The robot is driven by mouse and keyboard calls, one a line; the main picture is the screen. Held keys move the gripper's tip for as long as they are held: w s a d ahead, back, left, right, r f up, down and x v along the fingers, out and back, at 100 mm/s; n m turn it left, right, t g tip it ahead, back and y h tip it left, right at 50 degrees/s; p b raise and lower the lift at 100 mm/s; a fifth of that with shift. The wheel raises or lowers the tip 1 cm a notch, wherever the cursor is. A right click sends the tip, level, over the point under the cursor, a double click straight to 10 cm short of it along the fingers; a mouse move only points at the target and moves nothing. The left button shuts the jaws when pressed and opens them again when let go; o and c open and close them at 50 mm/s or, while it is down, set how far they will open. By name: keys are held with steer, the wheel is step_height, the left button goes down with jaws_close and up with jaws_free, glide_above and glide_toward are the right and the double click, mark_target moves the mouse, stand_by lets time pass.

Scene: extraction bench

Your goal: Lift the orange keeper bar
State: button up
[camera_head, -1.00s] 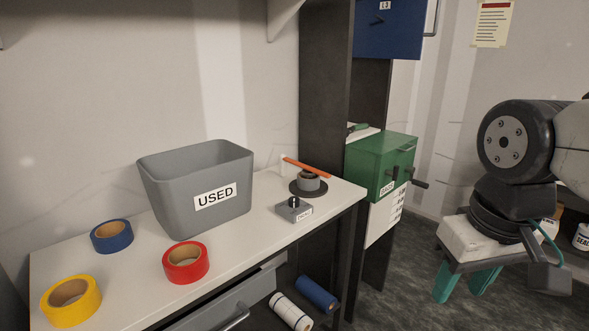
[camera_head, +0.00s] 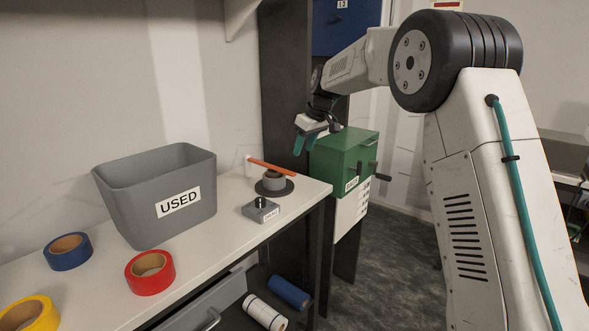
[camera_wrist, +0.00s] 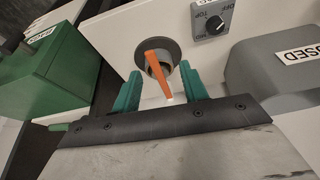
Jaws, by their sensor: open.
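The orange keeper bar (camera_head: 271,168) lies across the top of a grey round holder (camera_head: 274,181) on a dark disc at the back right of the white bench. My gripper (camera_head: 311,143) is open and empty, above and to the right of the bar in the head view. In the wrist view the bar (camera_wrist: 157,76) shows between the two green fingers (camera_wrist: 162,90), with the grey holder behind it. No finger appears to touch the bar.
A grey bin marked USED (camera_head: 120,200) stands left of the holder. A small grey knob box (camera_head: 261,211) sits in front. A green box (camera_head: 345,158) with a black handle stands right. Red tape (camera_head: 150,286) and other rolls lie at the left.

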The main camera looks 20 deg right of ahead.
glide_toward(292, 173)
steer(key=shift+n, duration=0.3)
steer(key=x, duration=0.7)
steer(key=shift+w+f, duration=0.2)
steer(key=shift+f, duration=0.1)
jaws_close()
steer(key=shift+a, duration=0.1)
